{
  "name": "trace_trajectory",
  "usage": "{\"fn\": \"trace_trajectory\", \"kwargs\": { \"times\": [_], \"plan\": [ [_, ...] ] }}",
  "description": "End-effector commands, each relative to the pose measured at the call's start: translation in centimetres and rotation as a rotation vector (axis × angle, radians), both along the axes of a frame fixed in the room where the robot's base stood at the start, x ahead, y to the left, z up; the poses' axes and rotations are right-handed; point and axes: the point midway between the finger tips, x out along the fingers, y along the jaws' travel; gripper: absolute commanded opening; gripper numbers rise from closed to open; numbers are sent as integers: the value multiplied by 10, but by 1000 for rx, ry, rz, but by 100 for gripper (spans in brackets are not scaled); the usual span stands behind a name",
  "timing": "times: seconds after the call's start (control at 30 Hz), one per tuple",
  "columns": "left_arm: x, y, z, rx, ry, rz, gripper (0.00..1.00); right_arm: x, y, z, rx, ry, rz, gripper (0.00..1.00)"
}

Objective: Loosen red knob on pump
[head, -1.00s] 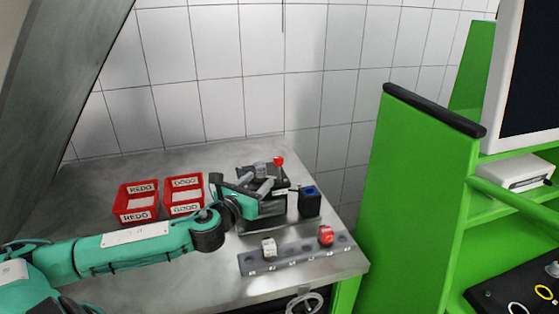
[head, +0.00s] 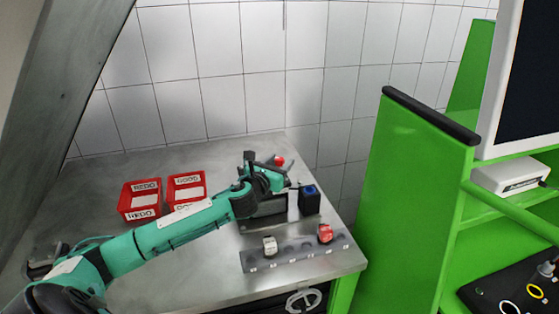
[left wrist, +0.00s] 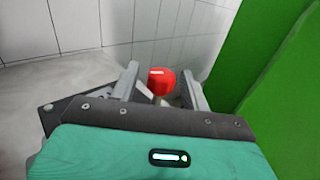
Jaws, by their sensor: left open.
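The red knob (head: 279,160) stands at the back of the pump testbench (head: 268,207), partly hidden by my left arm in the head view. In the left wrist view the red knob (left wrist: 161,81) shows between the two grey fingers of my left gripper (left wrist: 163,84). The fingers stand apart, one on each side of the knob, with a gap visible on both sides. In the head view my left gripper (head: 268,160) is over the testbench at the knob; its fingers are hard to make out. My right gripper is not in view.
Two red bins, REDO (head: 140,199) and GOOD (head: 187,187), stand left on the metal table. A black box with a blue top (head: 309,200) is right of the testbench. A grey rack (head: 297,253) holds a white and a red piece in front. A green frame (head: 415,200) bounds the right.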

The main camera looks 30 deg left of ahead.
Motion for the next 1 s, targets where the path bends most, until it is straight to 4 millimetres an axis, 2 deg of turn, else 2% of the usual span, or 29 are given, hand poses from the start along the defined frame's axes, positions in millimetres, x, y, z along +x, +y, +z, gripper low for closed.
{"fn": "trace_trajectory", "kwargs": {
  "times": [0.3, 0.5, 0.53, 0.77, 1.0],
  "plan": [
    [2, 0, 0, 0, 0, -1, 45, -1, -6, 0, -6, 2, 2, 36],
    [2, 0, 0, 0, 0, 0, 6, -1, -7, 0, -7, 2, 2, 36],
    [2, 0, 0, 0, 0, 0, 4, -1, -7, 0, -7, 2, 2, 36],
    [2, 0, 1, -1, 0, 17, 4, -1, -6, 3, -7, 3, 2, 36],
    [2, -1, 3, -4, -1, 119, 4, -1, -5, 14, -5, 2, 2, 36]
  ]
}}
